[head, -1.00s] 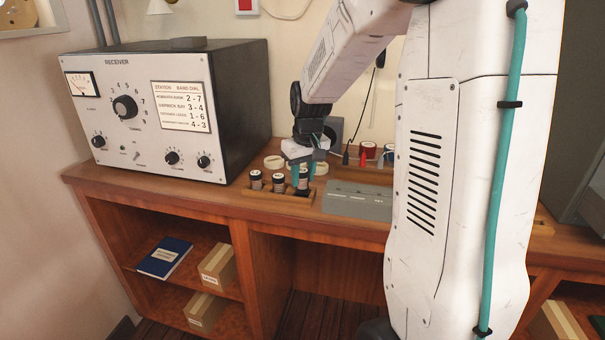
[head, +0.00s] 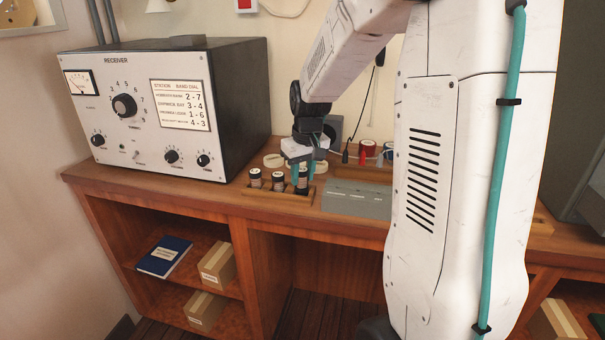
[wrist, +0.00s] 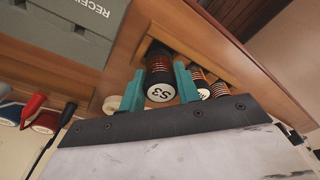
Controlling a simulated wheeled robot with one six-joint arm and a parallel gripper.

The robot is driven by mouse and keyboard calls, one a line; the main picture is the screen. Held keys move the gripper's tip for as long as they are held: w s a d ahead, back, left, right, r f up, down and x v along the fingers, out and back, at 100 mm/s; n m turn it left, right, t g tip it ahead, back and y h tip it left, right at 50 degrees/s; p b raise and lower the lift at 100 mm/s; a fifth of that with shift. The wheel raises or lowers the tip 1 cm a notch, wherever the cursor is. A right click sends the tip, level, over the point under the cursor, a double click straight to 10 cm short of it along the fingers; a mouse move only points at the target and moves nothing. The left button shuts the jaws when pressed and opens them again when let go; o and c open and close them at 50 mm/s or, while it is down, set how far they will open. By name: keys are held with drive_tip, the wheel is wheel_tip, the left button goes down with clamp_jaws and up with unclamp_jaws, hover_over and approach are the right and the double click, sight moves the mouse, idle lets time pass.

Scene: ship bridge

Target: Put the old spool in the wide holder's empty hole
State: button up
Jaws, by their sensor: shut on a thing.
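The wide holder (head: 283,197) is a low wooden block near the counter's front edge. Two dark spools with pale tops stand in it, the left one (head: 255,178) and the middle one (head: 278,181). My gripper (head: 302,173) is over the holder's right end, its teal fingers shut on a dark spool (wrist: 161,74). Its white end reads S3 in the wrist view. This spool is upright at the holder's right hole; how deep it sits cannot be told. The wrist view also shows the holder (wrist: 185,52) and the other two spools beside the finger.
A grey box (head: 357,200) sits close to the holder's right. The receiver (head: 160,110) stands to the left. Pale rings (head: 273,160) lie behind the gripper.

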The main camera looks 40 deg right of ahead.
drive_tip(key=shift+f, duration=1.25)
idle(3.2)
drive_tip(key=o, duration=1.1)
drive_tip(key=shift+c, duration=0.2)
drive_tip(key=shift+s+r, duration=0.2)
drive_tip(key=shift+r, duration=1.1)
drive_tip(key=shift+s+r, duration=0.15)
drive_tip(key=shift+r, duration=1.1)
drive_tip(key=shift+s+r, duration=0.2)
drive_tip(key=shift+r, duration=1.1)
